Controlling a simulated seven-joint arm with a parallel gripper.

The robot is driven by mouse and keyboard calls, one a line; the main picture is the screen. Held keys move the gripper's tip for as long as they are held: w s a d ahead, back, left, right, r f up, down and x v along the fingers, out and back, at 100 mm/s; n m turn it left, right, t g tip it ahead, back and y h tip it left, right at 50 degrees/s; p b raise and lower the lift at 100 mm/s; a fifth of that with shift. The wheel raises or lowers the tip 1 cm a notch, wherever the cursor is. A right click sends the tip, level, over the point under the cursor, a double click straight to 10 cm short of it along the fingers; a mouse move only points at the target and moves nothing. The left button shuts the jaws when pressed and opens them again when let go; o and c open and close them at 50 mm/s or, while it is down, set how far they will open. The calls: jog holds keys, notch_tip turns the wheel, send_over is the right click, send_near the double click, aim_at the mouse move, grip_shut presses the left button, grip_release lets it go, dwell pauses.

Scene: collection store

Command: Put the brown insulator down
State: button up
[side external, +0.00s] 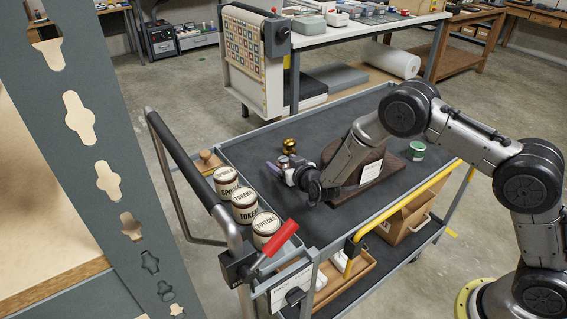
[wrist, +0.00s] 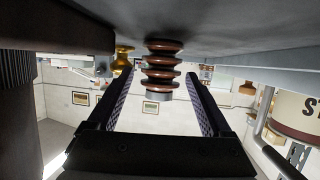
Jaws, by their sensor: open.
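The brown insulator (wrist: 162,66), a stack of glossy ribbed discs with a grey end, shows in the wrist view, which looks upside down. Its brown end meets the dark cart top, so it appears to stand upright there. My gripper (wrist: 158,88) is open, with one finger on each side of the insulator and a visible gap at both sides. In the side external view my gripper (side external: 280,167) is low over the cart top (side external: 325,220), near its left end. The insulator is small and mostly hidden by the fingers there.
A gold insulator (side external: 289,146) stands just behind my gripper. Labelled tins (side external: 244,206) line the cart's left end, beside a wooden knobbed piece (side external: 208,161). The front middle is clear.

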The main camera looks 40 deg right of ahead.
jog(key=shift+s+r, duration=0.25)
jog(key=shift+r, duration=0.05)
jog(key=v, duration=1.1)
jog(key=shift+s, duration=0.2)
jog(key=s+d+r+n+g+y, duration=0.1)
jog(key=s+r+g+y, duration=0.1)
jog(key=s+r, duration=0.45)
jog(key=s+r+g+y, duration=0.2)
jog(key=s+r, duration=0.1)
jog(key=r, duration=0.6)
jog(key=s+d+r+g+h, duration=0.1)
jog(key=s+d+g, duration=0.1)
jog(key=s, duration=1)
jog(key=s+d+r+g, duration=0.1)
jog(key=s+d, duration=0.3)
jog(key=s, duration=0.9)
jog(key=shift+d+r+n+g+h, duration=0.3)
jog(key=shift+n+g+h, duration=0.1)
jog(key=shift+g, duration=0.2)
